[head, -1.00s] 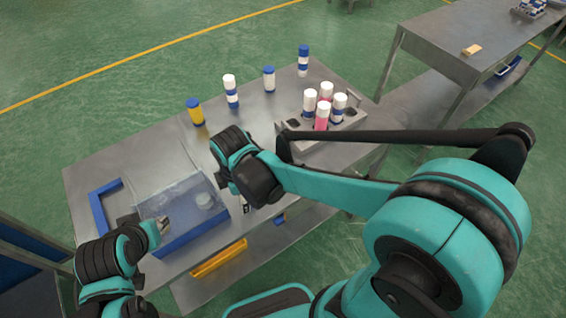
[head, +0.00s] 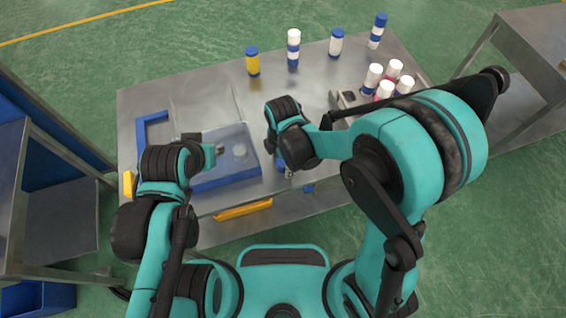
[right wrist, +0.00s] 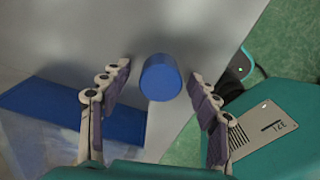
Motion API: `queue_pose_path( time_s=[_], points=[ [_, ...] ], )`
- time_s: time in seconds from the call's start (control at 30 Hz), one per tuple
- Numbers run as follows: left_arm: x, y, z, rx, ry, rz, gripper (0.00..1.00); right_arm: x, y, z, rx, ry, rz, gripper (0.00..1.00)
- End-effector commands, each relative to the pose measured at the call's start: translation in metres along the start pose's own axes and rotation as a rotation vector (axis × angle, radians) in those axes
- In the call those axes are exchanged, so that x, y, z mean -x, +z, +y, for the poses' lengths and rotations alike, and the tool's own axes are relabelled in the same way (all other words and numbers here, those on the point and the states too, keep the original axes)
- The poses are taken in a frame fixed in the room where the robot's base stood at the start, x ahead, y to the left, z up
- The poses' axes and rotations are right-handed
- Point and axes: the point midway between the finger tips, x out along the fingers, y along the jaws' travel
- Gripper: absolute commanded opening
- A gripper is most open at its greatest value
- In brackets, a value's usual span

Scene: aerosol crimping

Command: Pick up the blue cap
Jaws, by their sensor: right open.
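The blue cap (right wrist: 160,78) is a short blue cylinder in the right wrist view, between the two spread fingers of my right gripper (right wrist: 160,69). A gap shows on both sides, and the gripper is open. In the head view a bit of blue, probably the cap (head: 281,160), shows beside my right gripper (head: 286,170), near the table's front edge. My left gripper (head: 209,153) is over the left part of the clear-covered blue box (head: 225,177). Its fingers are too small to tell their state.
The grey table (head: 195,110) bears a yellow bottle (head: 252,62), several white-and-blue bottles at the back and a rack (head: 345,100) of capped bottles at the right. A blue frame (head: 142,130) lies at the left. A yellow tray (head: 243,209) is below the front edge.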

Motion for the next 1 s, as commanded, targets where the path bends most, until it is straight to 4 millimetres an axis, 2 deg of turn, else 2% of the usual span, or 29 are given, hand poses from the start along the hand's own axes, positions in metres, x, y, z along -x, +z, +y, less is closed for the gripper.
queue_pose_path(
  time_s=[0.13, 0.17, 0.2, 0.3, 0.33, 0.77, 0.87, 1.0],
  points=[
    [0.001, -0.001, 0.000, 0.000, 0.000, 0.000, 0.30, 0.001, 0.000, 0.000, -0.001, 0.000, 0.000, 0.62],
    [0.001, -0.001, 0.000, 0.000, 0.000, 0.000, 0.30, 0.001, 0.000, 0.000, -0.001, 0.000, 0.000, 0.59],
    [0.001, -0.001, 0.000, 0.000, 0.000, 0.000, 0.30, 0.001, 0.000, 0.000, -0.001, 0.000, 0.000, 0.50],
    [0.001, -0.001, 0.000, 0.000, 0.000, 0.000, 0.30, 0.001, 0.000, 0.000, -0.001, 0.000, 0.000, 0.31],
    [0.001, -0.001, 0.000, 0.000, 0.000, 0.000, 0.30, 0.001, 0.000, 0.000, -0.001, 0.000, 0.000, 0.28],
    [0.002, -0.002, 0.000, 0.000, 0.000, 0.000, 0.30, 0.005, 0.000, 0.000, -0.001, 0.000, 0.000, 0.28],
    [0.005, -0.004, 0.000, 0.000, 0.000, 0.000, 0.30, 0.013, 0.000, 0.000, -0.001, 0.000, 0.000, 0.28],
    [0.012, -0.009, 0.000, 0.000, 0.000, 0.000, 0.30, 0.036, 0.000, 0.000, -0.001, 0.000, 0.000, 0.28]
  ],
)
